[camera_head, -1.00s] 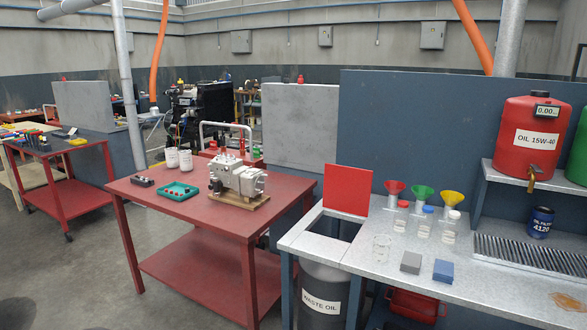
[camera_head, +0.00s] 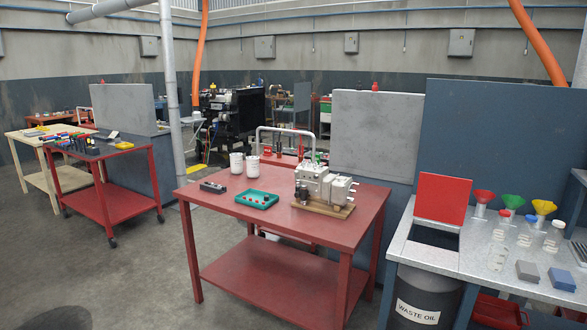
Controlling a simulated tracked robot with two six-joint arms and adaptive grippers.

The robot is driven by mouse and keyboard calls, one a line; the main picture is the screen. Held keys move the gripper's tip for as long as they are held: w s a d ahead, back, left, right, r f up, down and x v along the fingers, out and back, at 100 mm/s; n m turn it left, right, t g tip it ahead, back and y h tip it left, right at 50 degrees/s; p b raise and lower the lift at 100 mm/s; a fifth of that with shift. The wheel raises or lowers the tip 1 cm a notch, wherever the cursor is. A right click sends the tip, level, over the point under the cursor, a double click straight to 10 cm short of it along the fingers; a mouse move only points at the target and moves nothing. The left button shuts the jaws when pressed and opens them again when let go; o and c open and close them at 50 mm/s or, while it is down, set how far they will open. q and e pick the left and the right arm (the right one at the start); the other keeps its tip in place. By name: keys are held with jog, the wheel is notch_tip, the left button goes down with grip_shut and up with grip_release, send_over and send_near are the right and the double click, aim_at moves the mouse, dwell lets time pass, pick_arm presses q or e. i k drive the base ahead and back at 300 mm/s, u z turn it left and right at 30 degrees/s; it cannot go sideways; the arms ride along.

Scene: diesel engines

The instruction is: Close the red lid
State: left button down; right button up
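The red lid (camera_head: 441,198) stands upright, open, at the back edge of a square opening (camera_head: 435,236) in the grey metal bench at the right. Below the opening is a dark bin labelled WASTE OIL (camera_head: 420,305). Neither of my grippers shows in the head view. Nothing touches the lid.
Red, green and yellow funnels (camera_head: 513,207) and capped bottles stand on the bench (camera_head: 460,262) right of the lid. A red table (camera_head: 250,222) with a metal pump (camera_head: 325,187), a green tray (camera_head: 257,199) and white cups stands to the left. The floor at the left front is clear.

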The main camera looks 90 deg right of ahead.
aim_at(445, 199)
jog(key=u, duration=0.65)
jog(key=i, duration=0.25)
jog(key=z, duration=2.9)
jog(key=i, duration=0.25)
jog(key=z, duration=2.1)
jog(key=k, duration=0.55)
jog(key=z, duration=0.35)
jog(key=i, duration=1.6)
jog(key=u, duration=0.4)
